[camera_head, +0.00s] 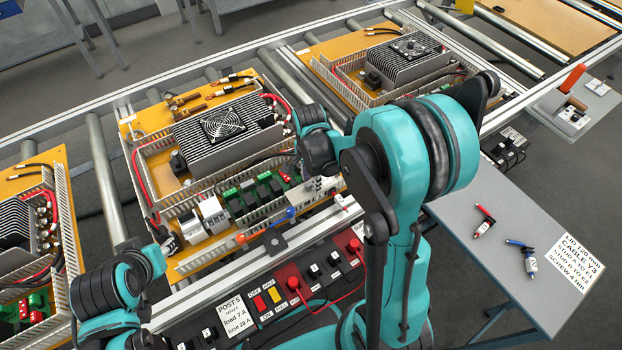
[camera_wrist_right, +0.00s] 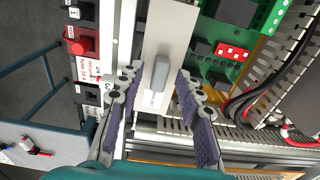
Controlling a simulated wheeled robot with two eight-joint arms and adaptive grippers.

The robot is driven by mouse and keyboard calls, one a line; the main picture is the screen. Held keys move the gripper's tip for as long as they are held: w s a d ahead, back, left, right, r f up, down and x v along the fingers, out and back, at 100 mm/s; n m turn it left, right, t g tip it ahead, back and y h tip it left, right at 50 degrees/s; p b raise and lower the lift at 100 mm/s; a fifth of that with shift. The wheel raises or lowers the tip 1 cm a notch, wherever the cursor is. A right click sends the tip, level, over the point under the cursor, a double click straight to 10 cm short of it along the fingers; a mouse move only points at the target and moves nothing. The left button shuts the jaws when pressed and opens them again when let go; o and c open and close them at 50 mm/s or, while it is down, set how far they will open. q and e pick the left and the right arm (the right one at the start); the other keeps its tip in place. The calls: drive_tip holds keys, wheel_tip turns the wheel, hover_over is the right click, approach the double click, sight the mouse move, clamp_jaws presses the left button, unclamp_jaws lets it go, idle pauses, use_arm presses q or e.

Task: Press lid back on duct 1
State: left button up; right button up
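In the right wrist view, a pale flat lid (camera_wrist_right: 166,35) with a grey raised grip (camera_wrist_right: 158,72) lies between the fingers of my right gripper (camera_wrist_right: 157,88). The fingers stand apart on either side of it, with gaps visible at both sides. In the head view my right arm hides most of this spot. White slotted ducts frame the orange board; one duct wall (camera_head: 145,190) shows at its left side. I cannot tell which duct is duct 1.
A finned heat sink with a fan (camera_head: 222,123) and green circuit boards (camera_head: 252,198) sit beside the work spot. A control panel (camera_head: 272,296) is in front. A grey side table (camera_head: 500,250) holds two small tools.

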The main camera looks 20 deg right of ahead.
sight(310, 183)
wheel_tip(310, 183, up, 12)
drive_tip(key=shift+a, duration=0.15)
idle(0.6)
drive_tip(key=shift+s+r, duration=0.1)
drive_tip(key=s+a+r+n+t, duration=0.1)
drive_tip(key=s+a+n+t, duration=0.1)
drive_tip(key=s+n, duration=0.3)
drive_tip(key=s+a+r+n+t, duration=0.1)
drive_tip(key=s+n+t, duration=0.4)
drive_tip(key=n, duration=0.6)
drive_tip(key=shift+s+a, duration=0.65)
drive_tip(key=shift+a, duration=0.05)
